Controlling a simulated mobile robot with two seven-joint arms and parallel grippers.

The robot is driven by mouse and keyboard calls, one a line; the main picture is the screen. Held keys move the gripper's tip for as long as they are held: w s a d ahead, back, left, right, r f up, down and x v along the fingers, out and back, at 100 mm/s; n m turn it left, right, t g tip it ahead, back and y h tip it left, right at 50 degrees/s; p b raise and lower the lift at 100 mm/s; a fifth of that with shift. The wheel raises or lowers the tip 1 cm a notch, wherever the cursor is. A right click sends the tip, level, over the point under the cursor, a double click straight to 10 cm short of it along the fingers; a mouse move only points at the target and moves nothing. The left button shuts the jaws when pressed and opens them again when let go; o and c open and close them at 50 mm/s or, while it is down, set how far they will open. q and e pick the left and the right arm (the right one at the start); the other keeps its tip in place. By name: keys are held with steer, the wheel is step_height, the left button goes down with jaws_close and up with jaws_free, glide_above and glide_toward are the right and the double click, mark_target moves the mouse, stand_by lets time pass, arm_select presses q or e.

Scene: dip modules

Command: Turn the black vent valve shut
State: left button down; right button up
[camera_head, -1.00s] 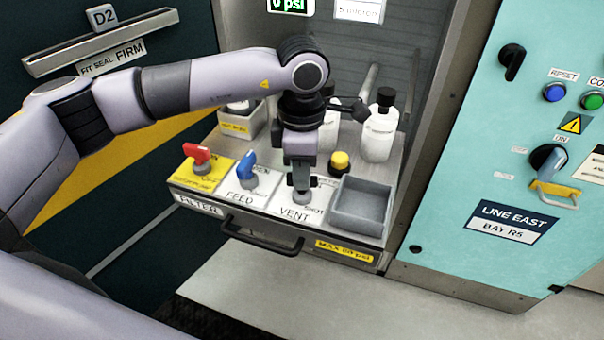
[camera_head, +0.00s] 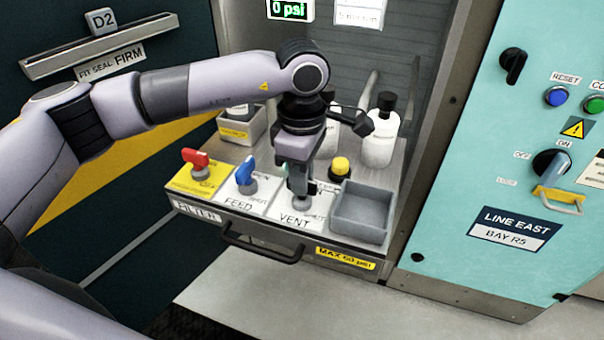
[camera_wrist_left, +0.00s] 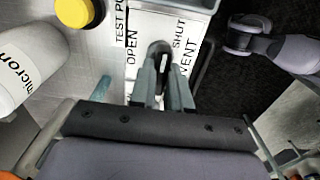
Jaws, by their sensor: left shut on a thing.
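The black vent valve (camera_wrist_left: 163,60) shows in the left wrist view as a small dark handle on a round grey base, between the OPEN and SHUT labels. My left gripper (camera_wrist_left: 162,76) is shut on it, one finger on each side. In the head view, my left gripper (camera_head: 301,192) points down over the vent plate (camera_head: 282,213), right of the feed valve. It hides most of the valve there; only the grey base (camera_head: 302,203) shows.
The blue feed valve (camera_head: 246,172) and red valve (camera_head: 197,160) stand to the left. A yellow button (camera_head: 340,166), an empty grey tray (camera_head: 361,213) and white bottles (camera_head: 380,135) are close by. A drawer handle (camera_head: 262,243) juts out in front. A display (camera_head: 290,9) reads 0 psi.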

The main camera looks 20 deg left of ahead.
arm_select(q)
steer(key=c, duration=1.1)
jaws_free()
arm_select(e)
steer(key=shift+s+f, duration=0.1)
steer(key=shift+f, duration=0.05)
arm_select(q)
step_height(320, 180, up, 7)
steer(key=shift+r+p, duration=0.15)
steer(key=shift+p, duration=0.35)
arm_select(e)
steer(key=shift+s+d+f, duration=0.2)
steer(key=shift+s+d, duration=0.1)
steer(key=shift+d, duration=0.2)
steer(key=shift+s, duration=0.1)
